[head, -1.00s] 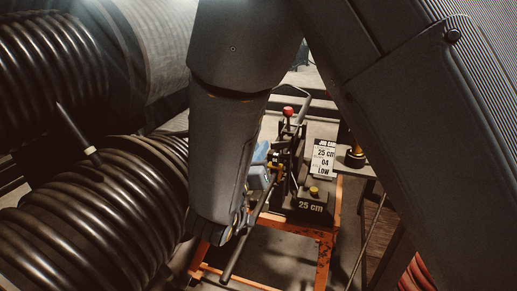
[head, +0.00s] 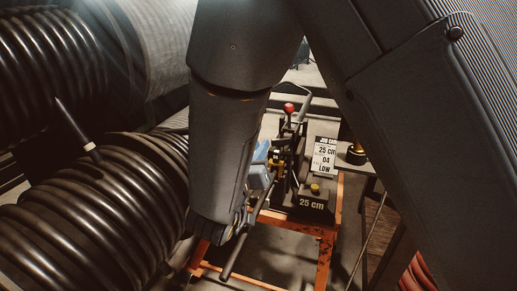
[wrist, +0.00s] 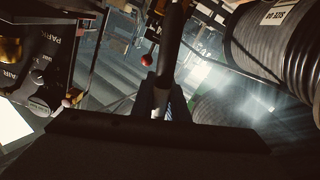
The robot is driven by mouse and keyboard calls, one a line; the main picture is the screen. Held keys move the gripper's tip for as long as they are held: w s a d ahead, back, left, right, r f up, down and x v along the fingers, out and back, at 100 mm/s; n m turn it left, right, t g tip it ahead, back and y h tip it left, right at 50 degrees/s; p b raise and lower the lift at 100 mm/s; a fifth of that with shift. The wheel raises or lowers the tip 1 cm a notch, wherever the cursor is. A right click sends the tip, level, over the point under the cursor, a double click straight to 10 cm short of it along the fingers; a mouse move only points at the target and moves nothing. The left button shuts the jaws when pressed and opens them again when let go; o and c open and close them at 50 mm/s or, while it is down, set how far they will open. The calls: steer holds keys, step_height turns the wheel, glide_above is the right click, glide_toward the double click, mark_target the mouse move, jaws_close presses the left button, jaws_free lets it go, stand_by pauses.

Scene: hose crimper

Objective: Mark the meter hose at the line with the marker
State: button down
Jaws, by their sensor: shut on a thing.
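A dark, straight length of hose (head: 241,244) slants past the end of my arm in the head view, with its lower end over the orange stand. My gripper (head: 236,232) is at the hose, mostly hidden by my forearm. In the wrist view a dark hose (wrist: 172,45) stretches out ahead of my gripper (wrist: 163,108), with a pale section close to the fingers. The gripper is shut on it. The fingertips are dark and hard to make out. I cannot make out a marker or a line on the hose.
The bench device (head: 309,204), labelled 25 cm, sits on an orange stand (head: 325,252). A job card (head: 324,157) stands behind it, with a red-knobbed lever (head: 289,108) beside. Big hose coils (head: 90,225) fill the left. A PARK/AIR panel (wrist: 45,60) is left in the wrist view.

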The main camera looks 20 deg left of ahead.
steer(key=shift+f, duration=0.6)
stand_by(2.1)
step_height(320, 180, up, 7)
steer(key=p, duration=0.7)
steer(key=shift+r, duration=0.15)
